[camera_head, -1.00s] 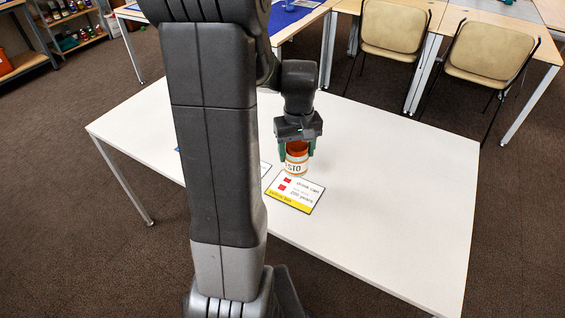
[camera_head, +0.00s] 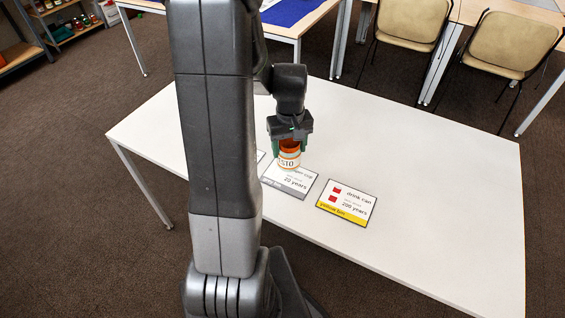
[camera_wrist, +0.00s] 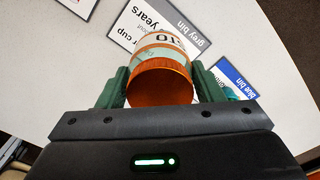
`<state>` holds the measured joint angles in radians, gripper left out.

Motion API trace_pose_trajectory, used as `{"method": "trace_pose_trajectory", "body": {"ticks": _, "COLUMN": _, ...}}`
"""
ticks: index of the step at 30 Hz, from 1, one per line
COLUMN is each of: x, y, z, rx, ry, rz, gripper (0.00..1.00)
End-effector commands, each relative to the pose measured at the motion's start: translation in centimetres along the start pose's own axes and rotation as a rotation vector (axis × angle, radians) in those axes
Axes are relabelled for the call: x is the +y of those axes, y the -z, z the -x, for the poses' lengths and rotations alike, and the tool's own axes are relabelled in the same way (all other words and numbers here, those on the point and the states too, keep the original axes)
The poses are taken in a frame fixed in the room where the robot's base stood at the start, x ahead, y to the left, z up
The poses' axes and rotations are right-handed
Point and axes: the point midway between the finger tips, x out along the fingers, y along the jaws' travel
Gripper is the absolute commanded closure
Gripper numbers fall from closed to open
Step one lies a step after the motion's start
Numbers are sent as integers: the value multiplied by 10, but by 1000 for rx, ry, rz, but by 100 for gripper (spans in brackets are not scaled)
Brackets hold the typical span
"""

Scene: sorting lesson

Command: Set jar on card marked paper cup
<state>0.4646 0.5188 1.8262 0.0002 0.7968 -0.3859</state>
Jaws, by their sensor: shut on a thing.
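The jar is upright at the far edge of the paper cup card (camera_head: 287,184), a white card with "20 years" and a grey strip. It hides part of the card's top. I cannot tell whether it touches the card or hangs just above. In the wrist view the jar (camera_wrist: 162,82) shows its orange end towards me, with the paper cup card (camera_wrist: 140,22) beyond it, marked "grey bin".
The drink can card (camera_head: 347,203), with a yellow strip, lies to the right on the white table (camera_head: 440,200). A blue bin card (camera_wrist: 236,75) lies on the other side, mostly behind my arm in the head view. The table's right half is clear. Chairs (camera_head: 408,25) stand behind.

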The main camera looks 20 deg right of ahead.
Motion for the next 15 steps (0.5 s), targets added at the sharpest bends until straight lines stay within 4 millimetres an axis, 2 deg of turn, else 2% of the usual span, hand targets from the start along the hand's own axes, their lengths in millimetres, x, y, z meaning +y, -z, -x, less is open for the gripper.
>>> {"method": "trace_pose_trajectory", "body": {"ticks": 3, "x": 0, "y": 0, "z": -18, "rx": -2, "ry": 1, "rz": 0, "gripper": 66}}
{"method": "trace_pose_trajectory", "body": {"ticks": 15, "x": 0, "y": 0, "z": -59, "rx": -1, "ry": 0, "rz": 0, "gripper": 66}}
